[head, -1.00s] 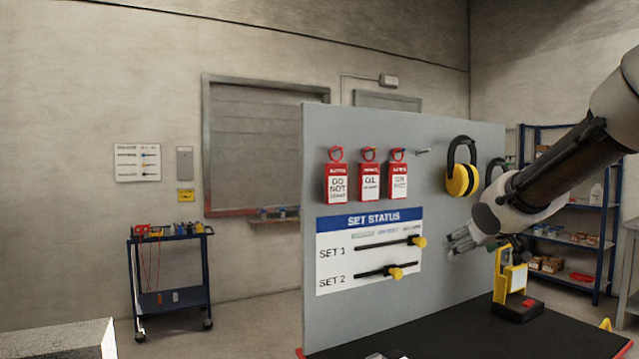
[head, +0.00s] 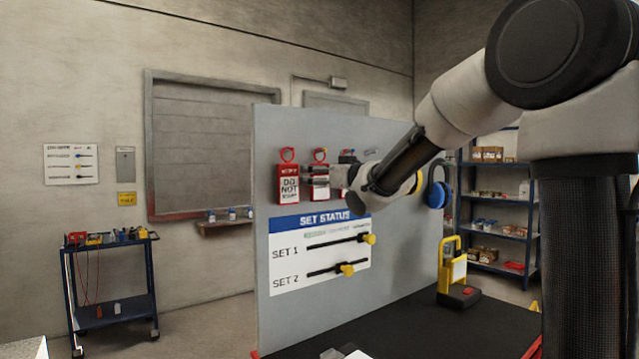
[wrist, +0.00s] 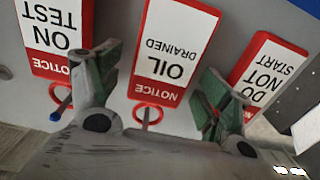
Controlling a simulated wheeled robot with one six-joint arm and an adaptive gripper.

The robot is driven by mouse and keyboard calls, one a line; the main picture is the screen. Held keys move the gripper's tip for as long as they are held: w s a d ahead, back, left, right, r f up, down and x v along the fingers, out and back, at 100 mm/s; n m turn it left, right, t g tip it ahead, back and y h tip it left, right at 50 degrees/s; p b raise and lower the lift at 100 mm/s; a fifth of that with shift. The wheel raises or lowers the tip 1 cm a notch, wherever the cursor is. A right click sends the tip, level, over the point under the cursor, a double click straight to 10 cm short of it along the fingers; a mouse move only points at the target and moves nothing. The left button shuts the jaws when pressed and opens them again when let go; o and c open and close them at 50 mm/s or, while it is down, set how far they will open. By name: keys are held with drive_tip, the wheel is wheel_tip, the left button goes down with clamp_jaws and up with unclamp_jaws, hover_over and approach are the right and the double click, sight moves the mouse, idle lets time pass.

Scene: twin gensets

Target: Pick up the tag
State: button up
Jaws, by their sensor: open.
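Three red-and-white notice tags hang on the grey board (head: 268,150). The DO NOT START tag (head: 289,184) is on the left and shows fully in the head view. The middle OIL DRAINED tag (head: 320,157) is partly covered by my gripper (head: 318,181). The ON TEST tag (head: 347,157) is mostly hidden behind my arm. In the wrist view, upside down, the OIL DRAINED tag (wrist: 168,60) lies between the open fingers of my gripper (wrist: 158,75). The ON TEST tag (wrist: 56,35) and DO NOT START tag (wrist: 262,72) flank them. Finger contact cannot be told.
Below the tags is the SET STATUS panel (head: 300,255) with two yellow-knobbed sliders. Blue ear defenders (head: 438,187) hang to the right. A yellow device (head: 455,272) stands on the black bench top (head: 410,325). A tool cart (head: 112,300) stands at left.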

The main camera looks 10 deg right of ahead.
drive_tip(key=shift+w+a, duration=0.1)
drive_tip(key=shift+w, duration=0.05)
drive_tip(key=c, duration=1)
drive_tip(key=shift+c, duration=0.2)
drive_tip(key=shift+r, duration=0.55)
drive_tip(key=v, duration=1.8)
drive_tip(key=shift+r, duration=0.15)
drive_tip(key=shift+r, duration=0.25)
